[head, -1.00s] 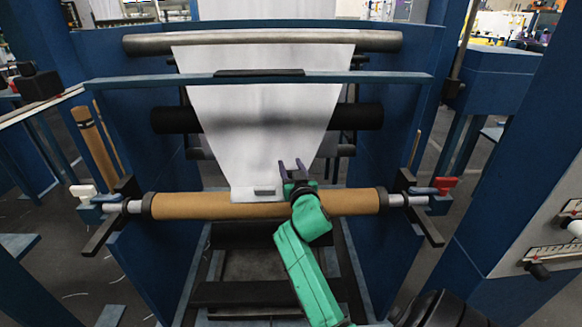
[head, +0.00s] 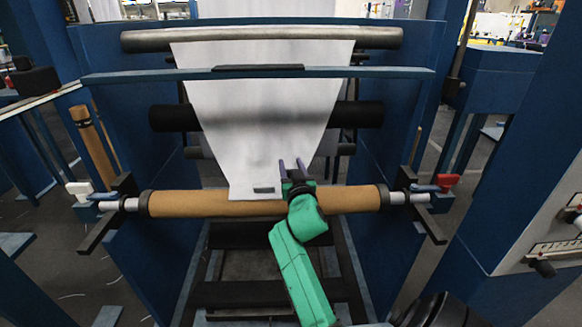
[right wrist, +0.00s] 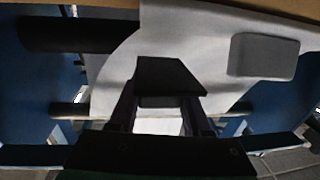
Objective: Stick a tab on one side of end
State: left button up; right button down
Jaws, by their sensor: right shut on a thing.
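The white fabric (head: 255,140) hangs from the upper rollers and narrows to its end on the brown cardboard roll (head: 215,205). One small grey tab (head: 264,190) lies flat on the fabric end; it also shows in the right wrist view (right wrist: 263,57). My right gripper (head: 293,170) is over the right side of the fabric end, beside that tab. In the right wrist view, my right gripper (right wrist: 160,100) is shut on a second, dark tab (right wrist: 170,75) in front of the fabric. I cannot tell whether this held tab touches the fabric. My left gripper is not in view.
A blue crossbar (head: 150,76) and a dark roller (head: 178,118) lie above. Blue frame walls stand on both sides.

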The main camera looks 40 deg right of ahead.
jog(key=shift+f, duration=0.1)
dwell(0.3)
jog(key=shift+w+f+b, duration=0.1)
jog(key=shift+f+b, duration=0.85)
jog(key=shift+f, duration=0.05)
jog(key=shift+f, duration=0.1)
jog(key=shift+c, duration=1.4)
grip_release()
jog(key=shift+d, duration=0.1)
jog(key=shift+f, duration=0.1)
